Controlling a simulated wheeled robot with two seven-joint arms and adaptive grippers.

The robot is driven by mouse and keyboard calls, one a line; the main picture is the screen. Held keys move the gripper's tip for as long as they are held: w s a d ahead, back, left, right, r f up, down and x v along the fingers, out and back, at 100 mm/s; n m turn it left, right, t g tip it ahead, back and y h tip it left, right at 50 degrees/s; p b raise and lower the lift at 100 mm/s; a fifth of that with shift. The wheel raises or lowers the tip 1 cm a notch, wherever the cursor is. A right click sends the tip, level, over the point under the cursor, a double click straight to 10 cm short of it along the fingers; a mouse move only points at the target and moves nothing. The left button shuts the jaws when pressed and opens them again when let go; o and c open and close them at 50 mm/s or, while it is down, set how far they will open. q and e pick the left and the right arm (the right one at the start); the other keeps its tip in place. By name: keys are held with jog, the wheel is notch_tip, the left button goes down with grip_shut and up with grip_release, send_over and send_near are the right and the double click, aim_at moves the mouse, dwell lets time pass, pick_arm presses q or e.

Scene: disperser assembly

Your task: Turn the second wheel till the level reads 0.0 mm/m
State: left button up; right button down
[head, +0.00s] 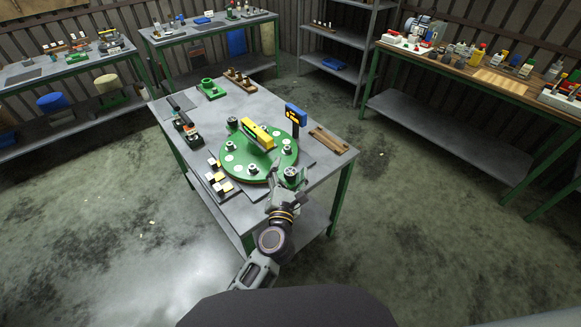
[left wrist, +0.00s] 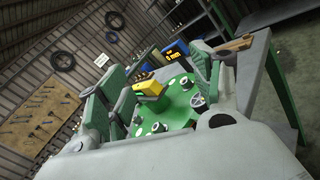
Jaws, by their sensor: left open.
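A round green plate (head: 240,172) sits on the grey table, with several small grey wheels around its rim. A yellow level with black parts (head: 257,134) lies across the plate; it also shows in the left wrist view (left wrist: 148,88). A blue readout (head: 296,113) stands behind the plate; in the left wrist view its yellow digits (left wrist: 176,52) are too small to read surely. My left gripper (head: 290,179) is open at the plate's near right edge, close to one wheel (head: 286,150). In the left wrist view a wheel (left wrist: 197,100) shows near the right finger. My right gripper is out of view.
A tray with small blocks (head: 218,180) lies left of the plate. A brown wooden holder (head: 328,141) lies at the right of the table (head: 335,158). A green part (head: 211,90) and a wooden rack (head: 239,79) stand at the back. Other benches stand farther off.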

pick_arm(q)
notch_tip(320, 180, down, 8)
jog(key=s+d+n+g+y+p, duration=0.1)
jog(key=n+g+y+p, duration=0.1)
jog(key=n+g, duration=0.3)
jog(key=shift+d+n+y, duration=0.2)
jog(key=shift+n+y, duration=0.4)
jog(key=shift+n, duration=0.6)
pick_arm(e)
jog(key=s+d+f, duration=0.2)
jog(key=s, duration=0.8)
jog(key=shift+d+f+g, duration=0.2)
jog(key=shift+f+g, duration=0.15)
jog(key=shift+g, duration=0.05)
pick_arm(q)
jog(key=shift+w, duration=0.15)
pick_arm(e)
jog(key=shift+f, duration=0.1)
